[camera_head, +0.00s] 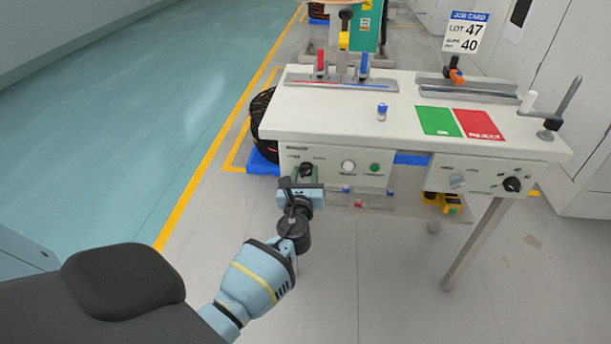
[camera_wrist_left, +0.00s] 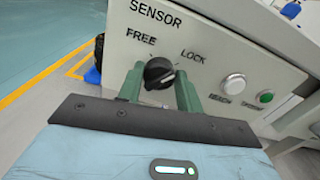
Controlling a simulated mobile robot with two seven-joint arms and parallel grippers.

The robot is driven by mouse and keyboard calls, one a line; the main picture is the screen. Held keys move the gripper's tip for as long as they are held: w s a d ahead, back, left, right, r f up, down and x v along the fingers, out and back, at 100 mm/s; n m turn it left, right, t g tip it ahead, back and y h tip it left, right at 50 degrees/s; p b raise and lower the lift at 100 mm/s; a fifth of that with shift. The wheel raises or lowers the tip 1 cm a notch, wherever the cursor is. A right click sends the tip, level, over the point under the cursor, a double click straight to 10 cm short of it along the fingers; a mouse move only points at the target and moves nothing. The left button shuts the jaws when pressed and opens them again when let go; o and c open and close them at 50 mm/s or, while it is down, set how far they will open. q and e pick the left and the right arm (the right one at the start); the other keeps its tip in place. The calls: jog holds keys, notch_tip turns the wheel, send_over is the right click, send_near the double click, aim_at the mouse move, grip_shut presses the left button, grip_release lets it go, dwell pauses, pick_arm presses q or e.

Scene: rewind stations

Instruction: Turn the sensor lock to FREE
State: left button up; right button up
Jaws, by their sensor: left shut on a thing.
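The sensor lock is a black rotary knob (camera_wrist_left: 158,73) on the white front panel (camera_wrist_left: 220,50), under the word SENSOR, with FREE at its upper left and LOCK at its upper right. A pale mark on the knob seems to lie toward the LOCK side, but its exact angle is hard to tell. My left gripper (camera_head: 307,173) is at the left end of the table's front panel. In the left wrist view, its green fingers stand on either side of the knob, shut on it. My right gripper is not in view.
A white button (camera_head: 348,167) and a green button (camera_head: 374,168) sit right of the knob. The tabletop (camera_head: 330,115) carries a green and red mat (camera_head: 460,122) and a small blue-topped item (camera_head: 382,111). Another black knob (camera_head: 512,185) is on the right panel. Floor at left is clear.

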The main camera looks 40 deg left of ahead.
pick_arm(q)
jog(key=shift+f+n+b, duration=0.1)
jog(key=shift+n+b, duration=0.25)
jog(key=shift+n, duration=0.45)
jog(key=n+b, duration=0.1)
jog(key=n, duration=0.1)
jog(key=shift+s+f+n, duration=0.1)
jog(key=shift+n, duration=0.3)
jog(key=shift+n+b, duration=0.5)
jog(key=shift+n, duration=0.4)
jog(key=n+b, duration=0.2)
jog(key=n, duration=0.3)
jog(key=shift+a+f, duration=0.1)
jog(key=n+b, duration=0.1)
jog(key=n, duration=0.1)
jog(key=shift+n, duration=0.4)
jog(key=shift+n+b, duration=0.55)
jog(key=shift+n, duration=0.65)
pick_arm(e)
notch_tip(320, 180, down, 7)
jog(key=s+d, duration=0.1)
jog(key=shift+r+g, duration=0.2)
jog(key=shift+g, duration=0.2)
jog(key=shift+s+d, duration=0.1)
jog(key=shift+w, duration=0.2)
pick_arm(q)
jog(key=o, duration=1)
